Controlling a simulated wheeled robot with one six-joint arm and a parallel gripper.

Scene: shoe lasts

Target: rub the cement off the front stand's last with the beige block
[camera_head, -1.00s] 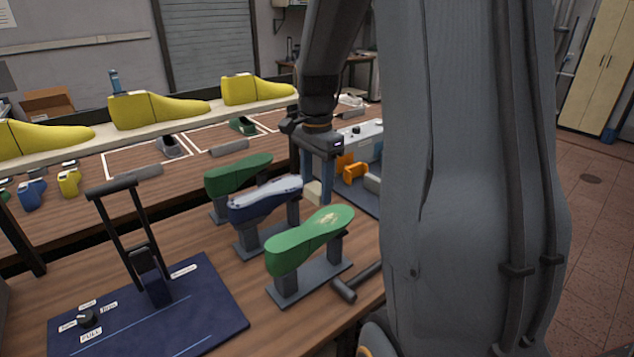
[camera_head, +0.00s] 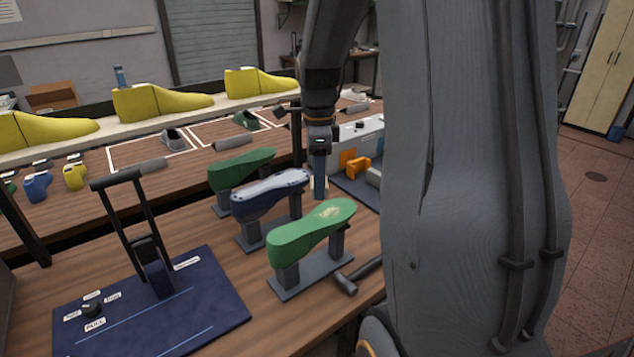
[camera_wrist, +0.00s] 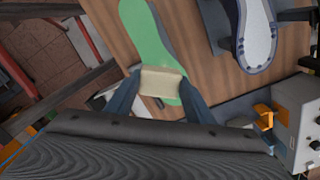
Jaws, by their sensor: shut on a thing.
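The front stand's last (camera_head: 312,232) is green, sole up, with a pale cement patch (camera_head: 331,212) near its right end. In the wrist view the green last (camera_wrist: 146,38) runs up from the beige block. My gripper (camera_head: 319,178) is above and behind the last's right end in the head view. In the wrist view its blue fingers (camera_wrist: 158,92) are shut on the beige block (camera_wrist: 161,82), which overlaps the last's end. I cannot tell whether the block touches the last. In the head view the block is mostly hidden by a finger.
Behind stand a blue last with a whitish sole (camera_head: 268,190) and a dark green last (camera_head: 240,168). A hammer-like tool (camera_head: 347,280) lies beside the front stand. A blue board with a lever (camera_head: 150,305) is at left. An orange piece (camera_head: 357,167) is at right.

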